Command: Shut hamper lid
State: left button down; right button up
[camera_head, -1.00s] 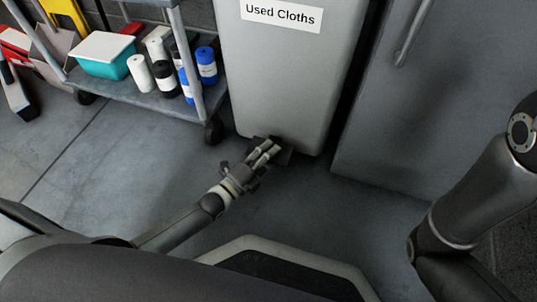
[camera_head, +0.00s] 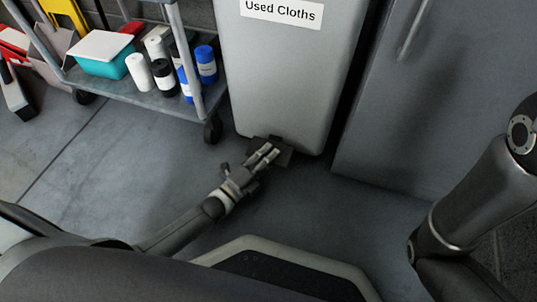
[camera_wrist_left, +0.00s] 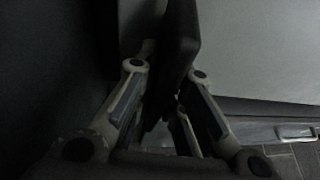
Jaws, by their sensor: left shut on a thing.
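The hamper (camera_head: 285,80) is a tall grey bin labelled "Used Cloths" in the head view. Its top and lid are outside the picture. A dark flat pedal (camera_head: 284,157) sticks out at the foot of its front. My left gripper (camera_head: 267,154) is low at the hamper's base, with its fingers shut on the pedal. In the left wrist view the dark pedal plate (camera_wrist_left: 181,45) stands between the two fingers. My right gripper is out of view; only part of my right arm shows at the right edge.
A grey trolley (camera_head: 165,108) with bottles and a teal tub (camera_head: 102,62) stands left of the hamper, its black caster (camera_head: 213,130) close by. A grey cabinet (camera_head: 415,110) stands on the right. The floor (camera_head: 120,170) left of my arm is clear.

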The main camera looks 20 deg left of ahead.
pick_arm(q)
jog(key=shift+f, duration=0.1)
jog(key=c, duration=1.5)
grip_release()
jog(key=shift+s, duration=0.1)
jog(key=v, duration=0.7)
jog(key=shift+s+a+f, duration=0.1)
jog(key=shift+s+a, duration=0.05)
